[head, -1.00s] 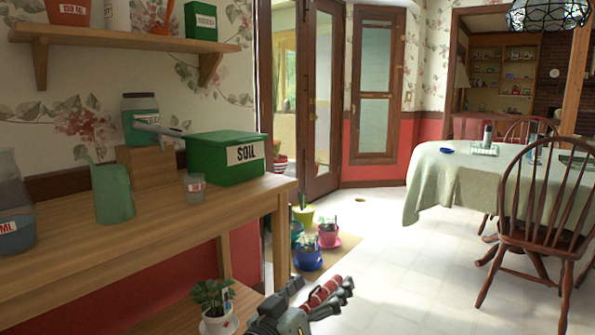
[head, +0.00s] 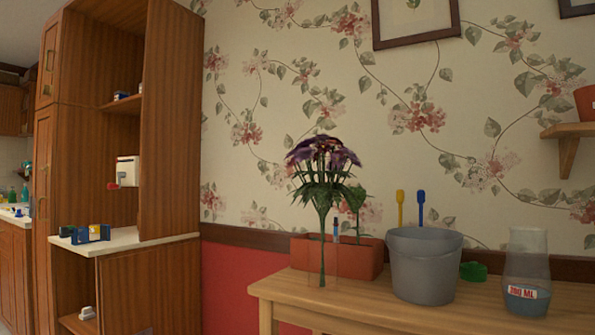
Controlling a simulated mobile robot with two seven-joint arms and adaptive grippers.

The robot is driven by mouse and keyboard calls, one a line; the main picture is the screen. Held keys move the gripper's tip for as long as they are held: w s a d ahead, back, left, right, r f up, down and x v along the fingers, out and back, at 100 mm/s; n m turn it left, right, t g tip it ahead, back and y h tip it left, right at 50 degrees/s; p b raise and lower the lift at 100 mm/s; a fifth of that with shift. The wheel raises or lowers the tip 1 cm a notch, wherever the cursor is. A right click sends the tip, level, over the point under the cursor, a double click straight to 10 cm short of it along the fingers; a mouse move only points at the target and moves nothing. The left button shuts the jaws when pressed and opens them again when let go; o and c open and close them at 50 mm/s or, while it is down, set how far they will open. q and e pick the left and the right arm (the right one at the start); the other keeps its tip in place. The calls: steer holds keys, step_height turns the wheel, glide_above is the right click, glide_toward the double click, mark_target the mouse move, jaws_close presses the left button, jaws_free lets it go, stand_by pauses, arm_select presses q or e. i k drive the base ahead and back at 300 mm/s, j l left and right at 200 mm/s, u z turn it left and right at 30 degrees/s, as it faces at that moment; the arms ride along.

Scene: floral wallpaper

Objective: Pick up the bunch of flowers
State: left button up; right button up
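The bunch of flowers (head: 323,172) has dark purple blooms and green stems. It stands upright in a clear, narrow glass vase (head: 322,262) at the left end of the wooden table (head: 284,289). The vase is in front of a terracotta planter box (head: 368,258) and partly overlaps it in the picture. Neither of my grippers shows in the head view now, so their state is hidden.
A grey bucket (head: 424,270) stands right of the flowers, with a yellow and a blue handle behind it. A glass flask (head: 527,278) is further right. A wooden cabinet (head: 165,130) stands to the left.

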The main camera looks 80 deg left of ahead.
mark_target(324, 192)
steer(key=u, duration=1.8)
steer(key=i+u, duration=0.4)
steer(key=i+l+u, duration=0.1)
steer(key=i+u, duration=0.35)
steer(key=i+l, duration=0.15)
steer(key=i, duration=0.15)
steer(key=i+l, duration=0.1)
steer(key=i, duration=0.2)
steer(key=z, duration=1.9)
steer(key=u, duration=1.9)
steer(key=k, duration=0.05)
